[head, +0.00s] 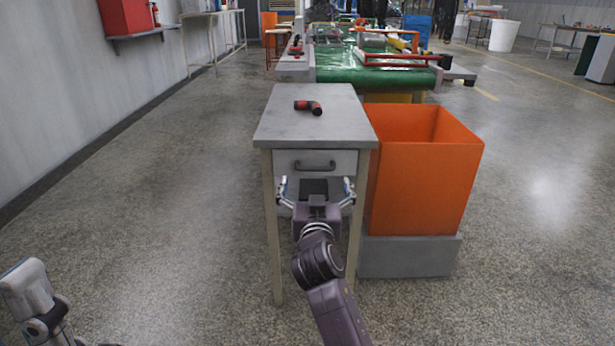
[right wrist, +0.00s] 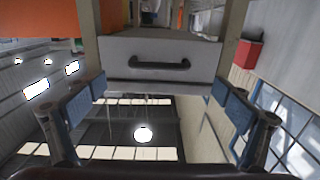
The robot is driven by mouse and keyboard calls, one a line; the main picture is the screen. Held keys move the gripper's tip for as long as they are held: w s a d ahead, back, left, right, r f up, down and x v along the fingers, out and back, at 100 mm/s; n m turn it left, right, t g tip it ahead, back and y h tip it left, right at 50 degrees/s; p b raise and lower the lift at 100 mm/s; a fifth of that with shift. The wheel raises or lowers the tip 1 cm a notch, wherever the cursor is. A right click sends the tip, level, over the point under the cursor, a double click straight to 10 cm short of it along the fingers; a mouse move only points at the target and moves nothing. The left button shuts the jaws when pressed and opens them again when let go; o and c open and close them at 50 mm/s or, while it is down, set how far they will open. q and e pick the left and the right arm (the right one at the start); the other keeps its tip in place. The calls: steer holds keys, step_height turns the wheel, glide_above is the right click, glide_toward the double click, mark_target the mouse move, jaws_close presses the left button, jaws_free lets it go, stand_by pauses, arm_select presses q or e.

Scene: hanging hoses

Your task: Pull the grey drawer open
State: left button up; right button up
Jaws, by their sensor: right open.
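The grey drawer (head: 290,157) sits under the top of a small grey table, its front looking flush with the frame. Its dark bar handle (head: 315,166) runs across the middle of the front. My right gripper (head: 315,184) is open and empty, in front of and slightly below the handle in the head view. In the right wrist view, which looks upside down, the drawer front (right wrist: 120,48) and handle (right wrist: 160,64) lie ahead, centred between the spread blue-padded fingers (right wrist: 160,92), with a gap left.
A red and black object (head: 309,107) lies on the table top (head: 345,125). An orange bin (head: 425,185) on a grey base (head: 410,257) stands close against the table's right side. A green conveyor (head: 375,75) is behind. Floor left of the table is clear.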

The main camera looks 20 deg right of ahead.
mark_target(316, 170)
steer(key=b+x, duration=0.2)
steer(key=x, duration=0.5)
steer(key=shift+d+f, duration=0.1)
steer(key=shift+f, duration=0.05)
steer(key=c, duration=1.7)
